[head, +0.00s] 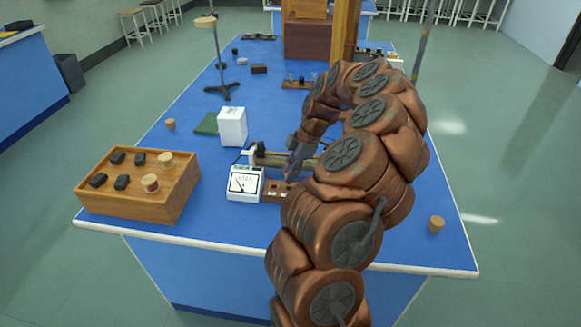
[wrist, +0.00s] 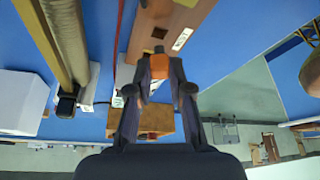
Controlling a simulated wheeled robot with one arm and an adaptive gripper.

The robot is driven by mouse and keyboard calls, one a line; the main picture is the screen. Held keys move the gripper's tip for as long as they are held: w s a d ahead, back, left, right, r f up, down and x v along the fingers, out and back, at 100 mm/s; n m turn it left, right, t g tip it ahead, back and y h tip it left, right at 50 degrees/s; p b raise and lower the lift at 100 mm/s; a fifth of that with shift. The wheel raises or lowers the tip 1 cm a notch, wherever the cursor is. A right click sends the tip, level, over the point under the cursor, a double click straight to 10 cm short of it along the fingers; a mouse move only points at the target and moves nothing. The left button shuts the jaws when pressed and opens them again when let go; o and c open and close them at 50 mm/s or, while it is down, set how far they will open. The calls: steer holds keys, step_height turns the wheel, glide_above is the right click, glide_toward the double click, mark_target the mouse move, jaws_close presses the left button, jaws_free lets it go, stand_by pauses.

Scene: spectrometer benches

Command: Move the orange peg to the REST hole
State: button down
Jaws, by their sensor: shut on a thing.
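The orange peg (wrist: 159,63) is between my fingertips in the wrist view. My gripper (wrist: 160,70) is shut on it. A brown wooden board (wrist: 178,18) with a white label reading REST (wrist: 182,39) lies just beyond the peg in that view. A dark square hole (wrist: 160,32) shows in the board beside the label. I cannot tell whether the peg's lower end touches the board. In the head view my gripper (head: 291,176) is over the board (head: 277,191), and the peg cannot be made out there.
A white meter (head: 244,184) stands left of the board, with a brass tube apparatus (head: 270,159) behind it. A wooden box with several weights (head: 140,207) stands at the left. A white block (head: 232,126) is farther back. A cork (head: 436,224) lies right, near clear blue bench.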

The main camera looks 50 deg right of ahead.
steer(key=shift+f, duration=0.75)
steer(key=shift+f+b, duration=0.9)
steer(key=shift+b, duration=0.05)
steer(key=c, duration=1)
jaws_free()
steer(key=shift+r, duration=0.1)
steer(key=v, duration=1.1)
steer(key=shift+s+d+r, duration=0.15)
steer(key=shift+r, duration=0.2)
